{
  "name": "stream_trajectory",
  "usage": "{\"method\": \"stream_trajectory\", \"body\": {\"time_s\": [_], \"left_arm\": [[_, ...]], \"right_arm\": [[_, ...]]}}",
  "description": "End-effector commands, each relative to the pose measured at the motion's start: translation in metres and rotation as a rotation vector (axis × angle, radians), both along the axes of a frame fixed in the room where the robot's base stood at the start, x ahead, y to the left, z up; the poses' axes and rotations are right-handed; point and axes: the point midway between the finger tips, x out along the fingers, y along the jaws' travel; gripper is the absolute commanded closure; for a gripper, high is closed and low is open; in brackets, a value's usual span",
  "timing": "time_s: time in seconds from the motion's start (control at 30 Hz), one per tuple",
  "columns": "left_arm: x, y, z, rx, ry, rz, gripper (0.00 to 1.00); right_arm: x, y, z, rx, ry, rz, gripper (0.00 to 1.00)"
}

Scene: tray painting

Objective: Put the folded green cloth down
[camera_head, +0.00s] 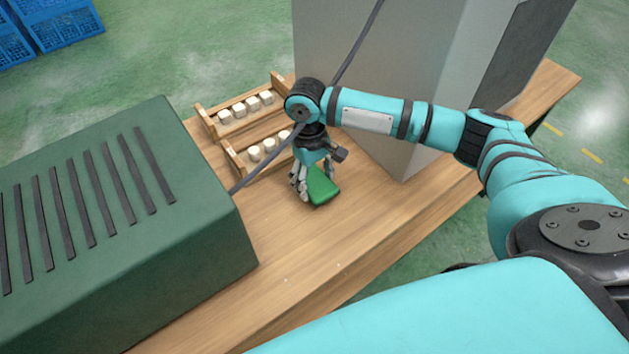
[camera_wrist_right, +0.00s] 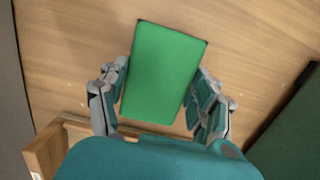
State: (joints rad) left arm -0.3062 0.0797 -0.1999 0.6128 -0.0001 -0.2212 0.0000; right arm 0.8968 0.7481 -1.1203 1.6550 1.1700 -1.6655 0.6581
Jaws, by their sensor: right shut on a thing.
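The folded green cloth (camera_head: 322,187) is a flat green block at the middle of the wooden table in the head view. It also shows between the fingers in the right wrist view (camera_wrist_right: 165,72). My right gripper (camera_head: 301,190) points down and is shut on the cloth, with a finger on each side of it. The cloth is at or very near the table top; I cannot tell whether it touches. Part of the cloth is hidden behind the fingers in the head view. My left gripper is not in view.
Wooden racks with white blocks (camera_head: 247,105) stand behind the gripper. A large dark green slotted box (camera_head: 110,230) fills the left, and a grey cabinet (camera_head: 380,50) stands at the back right. A dark cable crosses near my arm. The wooden table (camera_head: 300,255) is clear in front.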

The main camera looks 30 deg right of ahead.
Motion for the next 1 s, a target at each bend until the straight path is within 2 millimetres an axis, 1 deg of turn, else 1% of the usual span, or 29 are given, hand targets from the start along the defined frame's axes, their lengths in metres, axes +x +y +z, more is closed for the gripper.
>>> {"method": "stream_trajectory", "body": {"time_s": [0.03, 0.13, 0.3, 0.47, 0.5, 0.67, 0.7, 1.0], "left_arm": [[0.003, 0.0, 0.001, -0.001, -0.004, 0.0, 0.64], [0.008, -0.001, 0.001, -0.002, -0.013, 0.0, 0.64], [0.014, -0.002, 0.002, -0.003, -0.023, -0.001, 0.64], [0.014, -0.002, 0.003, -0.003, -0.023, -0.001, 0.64], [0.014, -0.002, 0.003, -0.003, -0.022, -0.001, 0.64], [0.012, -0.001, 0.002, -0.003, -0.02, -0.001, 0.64], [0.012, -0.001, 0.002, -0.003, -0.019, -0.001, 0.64], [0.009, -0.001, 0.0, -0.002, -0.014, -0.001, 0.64]], "right_arm": [[0.0, 0.0, -0.007, 0.0, 0.0, 0.0, 0.61], [0.0, 0.0, -0.013, 0.0, -0.002, 0.001, 0.61], [0.001, 0.0, -0.014, 0.001, -0.003, 0.001, 0.61], [0.0, 0.0, -0.016, 0.001, -0.001, 0.001, 0.61], [0.0, 0.001, -0.016, 0.001, -0.002, 0.001, 0.34], [0.0, 0.0, -0.016, 0.001, -0.002, 0.001, 0.13], [0.0, 0.0, -0.016, 0.0, -0.002, 0.001, 0.12], [0.001, 0.0, -0.014, 0.0, -0.003, 0.001, 0.12]]}}
